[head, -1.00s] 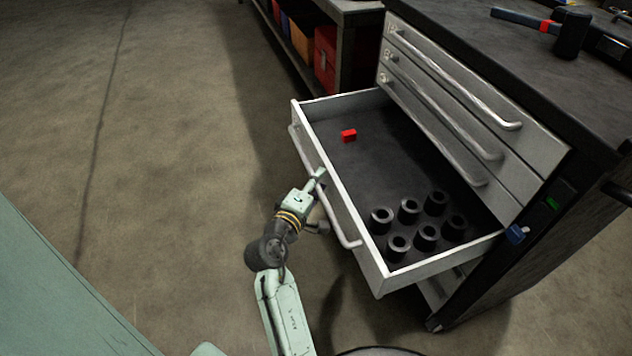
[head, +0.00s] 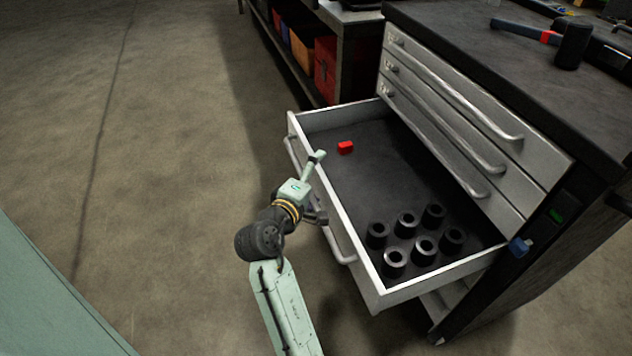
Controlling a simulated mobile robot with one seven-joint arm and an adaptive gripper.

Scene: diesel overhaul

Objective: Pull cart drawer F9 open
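One grey cart drawer (head: 362,270) stands far out from the cart. Its label cannot be read, so I cannot tell if it is F9. Its bar handle (head: 342,256) runs along the outside of the front panel and is partly hidden by my gripper. My gripper (head: 318,187) is at the middle of that front panel with its fingers spread apart. One finger rises near the top edge of the panel, the other is lower by the handle. Nothing shows held between them; contact with the handle cannot be told.
The drawer holds a red block (head: 345,147) and several black sockets (head: 424,247). Three shut drawers (head: 455,120) are above it. A hammer (head: 572,45) lies on the cart top (head: 470,40). A shelf (head: 350,50) with bins stands behind. The floor (head: 170,130) at left is clear.

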